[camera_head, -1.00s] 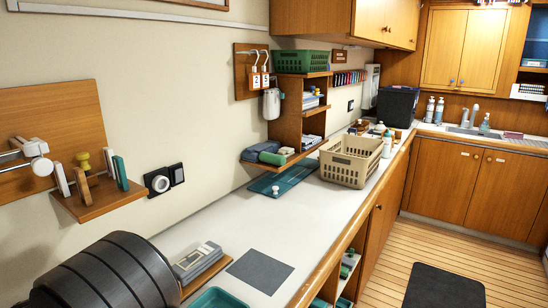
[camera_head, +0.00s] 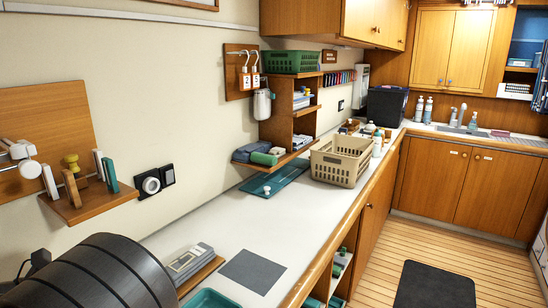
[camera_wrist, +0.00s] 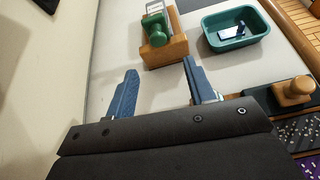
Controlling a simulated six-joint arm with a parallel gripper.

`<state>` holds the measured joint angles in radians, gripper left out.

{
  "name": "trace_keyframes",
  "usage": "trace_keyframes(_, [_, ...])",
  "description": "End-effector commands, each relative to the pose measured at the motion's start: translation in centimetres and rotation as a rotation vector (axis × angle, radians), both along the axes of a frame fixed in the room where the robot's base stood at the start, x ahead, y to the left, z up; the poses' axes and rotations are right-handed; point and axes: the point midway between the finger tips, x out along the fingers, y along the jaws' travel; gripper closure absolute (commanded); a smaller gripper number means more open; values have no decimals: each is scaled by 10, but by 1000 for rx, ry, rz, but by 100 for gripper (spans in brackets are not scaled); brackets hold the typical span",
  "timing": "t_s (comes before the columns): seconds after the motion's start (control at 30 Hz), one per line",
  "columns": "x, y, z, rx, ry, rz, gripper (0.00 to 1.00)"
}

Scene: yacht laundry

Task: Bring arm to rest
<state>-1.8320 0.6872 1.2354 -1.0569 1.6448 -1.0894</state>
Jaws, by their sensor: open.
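My gripper (camera_wrist: 160,68) shows in the wrist view with its two blue fingers apart and nothing between them. It is over the pale counter, which also shows in the head view (camera_head: 200,225). A wooden block with a green knob (camera_wrist: 158,34) lies beyond the fingertips, apart from them. A teal tray (camera_wrist: 236,44) holding a small white and dark blue item (camera_wrist: 232,31) is beyond and to the right. The gripper's fingers do not show in the head view.
A wooden knob (camera_wrist: 294,90) stands close to the right of my gripper. In the head view, a beige basket (camera_head: 340,162) stands farther along the counter, near a wooden shelf unit (camera_head: 283,110). A grey mat (camera_head: 252,271) lies on the counter's near part.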

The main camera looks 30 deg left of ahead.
Motion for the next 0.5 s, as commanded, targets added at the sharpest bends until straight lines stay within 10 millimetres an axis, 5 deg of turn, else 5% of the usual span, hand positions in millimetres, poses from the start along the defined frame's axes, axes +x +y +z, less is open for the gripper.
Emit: trace_keyframes(0.5, [65,-35,7,412,418,-298,51])
